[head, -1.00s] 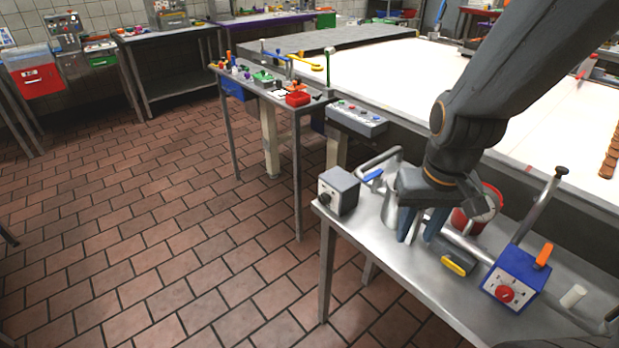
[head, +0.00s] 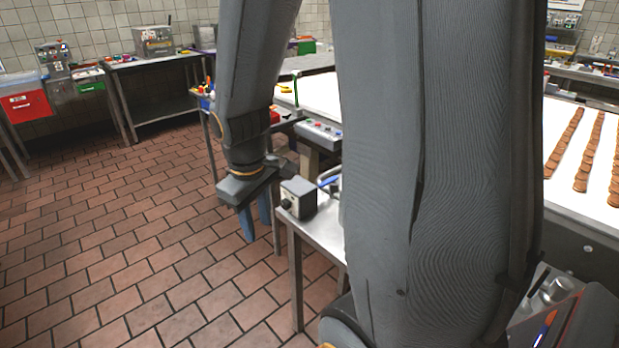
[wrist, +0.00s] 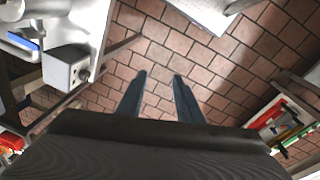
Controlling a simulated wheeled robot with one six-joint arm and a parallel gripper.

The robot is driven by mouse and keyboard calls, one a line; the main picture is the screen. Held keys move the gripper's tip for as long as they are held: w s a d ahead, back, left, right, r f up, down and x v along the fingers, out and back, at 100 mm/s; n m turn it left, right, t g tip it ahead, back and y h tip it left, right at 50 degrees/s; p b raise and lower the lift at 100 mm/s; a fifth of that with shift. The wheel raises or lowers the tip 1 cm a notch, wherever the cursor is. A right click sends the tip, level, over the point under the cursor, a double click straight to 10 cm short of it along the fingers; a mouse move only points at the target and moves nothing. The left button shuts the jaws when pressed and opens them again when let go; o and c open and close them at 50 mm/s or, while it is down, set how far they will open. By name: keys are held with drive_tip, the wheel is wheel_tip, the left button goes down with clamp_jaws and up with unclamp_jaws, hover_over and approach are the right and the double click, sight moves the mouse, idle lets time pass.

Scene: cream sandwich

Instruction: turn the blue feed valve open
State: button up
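A small blue lever (head: 327,182), which looks like the feed valve's handle, sits on pipework just behind the grey box (head: 298,199) at the left end of the steel table (head: 318,232). My upper arm hides most of that pipework. In the wrist view a blue part (wrist: 27,33) shows at the upper left, beside the grey box (wrist: 66,69). My gripper (head: 255,230) is left of the grey box, beyond the table's end, over the floor. Its blue fingers (wrist: 160,76) are apart with nothing between them, pointing down.
A red bin (head: 27,101) and a dark bench (head: 165,93) stand along the back wall. A button panel (head: 320,133) is on the conveyor's edge. The tiled floor at the left is clear. My arm blocks the middle of the head view.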

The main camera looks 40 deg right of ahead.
drive_tip(key=w+d+r+n+h, duration=0.1)
drive_tip(key=w+d+n, duration=0.3)
drive_tip(key=d, duration=0.2)
drive_tip(key=w+d+n+h, duration=0.1)
drive_tip(key=w+d+n, duration=0.25)
drive_tip(key=d, duration=0.35)
drive_tip(key=n+g+h+p, duration=0.1)
drive_tip(key=n+h, duration=0.1)
drive_tip(key=n, duration=0.5)
approach(324, 183)
drive_tip(key=shift+p+x, duration=0.75)
drive_tip(key=shift+x, duration=2.65)
drive_tip(key=shift+c, duration=0.2)
clamp_jaws()
